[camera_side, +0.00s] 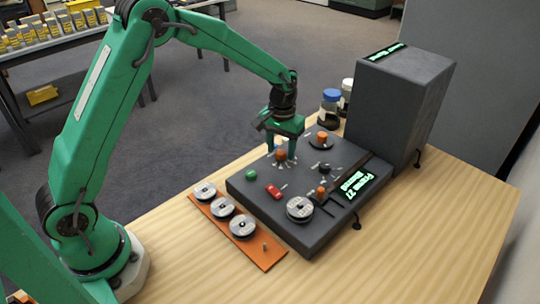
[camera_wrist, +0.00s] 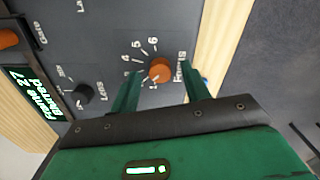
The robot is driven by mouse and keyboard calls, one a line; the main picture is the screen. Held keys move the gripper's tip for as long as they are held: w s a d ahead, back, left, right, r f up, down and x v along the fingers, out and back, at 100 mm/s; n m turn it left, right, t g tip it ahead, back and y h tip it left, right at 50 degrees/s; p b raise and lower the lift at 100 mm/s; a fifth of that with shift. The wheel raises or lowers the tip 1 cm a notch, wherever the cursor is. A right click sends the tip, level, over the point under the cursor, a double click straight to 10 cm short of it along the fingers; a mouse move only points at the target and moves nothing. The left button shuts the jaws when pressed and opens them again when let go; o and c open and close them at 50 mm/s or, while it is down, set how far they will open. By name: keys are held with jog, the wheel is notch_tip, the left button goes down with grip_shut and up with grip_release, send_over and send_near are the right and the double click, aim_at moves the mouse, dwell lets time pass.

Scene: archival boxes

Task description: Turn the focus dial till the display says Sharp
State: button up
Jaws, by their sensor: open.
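The focus dial (camera_wrist: 160,70) is an orange knob with a number scale and the word "Focus" beside it. It also shows in the side view (camera_side: 281,155) on the dark machine's top. My gripper (camera_side: 281,148) points down over this dial. In the wrist view my gripper (camera_wrist: 161,72) is open, with one green finger on each side of the knob; I cannot tell whether either touches it. The display (camera_side: 357,184) has green text that seems to read "Frame 2" or similar and "Blurred". It also shows at the left in the wrist view (camera_wrist: 30,94).
The machine's top also has a black lens knob (camera_wrist: 83,94), a green button (camera_side: 251,175), a red part (camera_side: 273,191) and other orange knobs (camera_side: 322,137). Reels lie on an orange board (camera_side: 262,258) in front. A tall dark box (camera_side: 400,95) stands behind. The table's right is clear.

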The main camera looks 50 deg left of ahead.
jog(key=shift+f, duration=0.3)
jog(key=c, duration=1)
jog(key=shift+m, duration=0.3)
jog(key=shift+r+m, duration=0.1)
jog(key=shift+m, duration=2.5)
jog(key=o, duration=1)
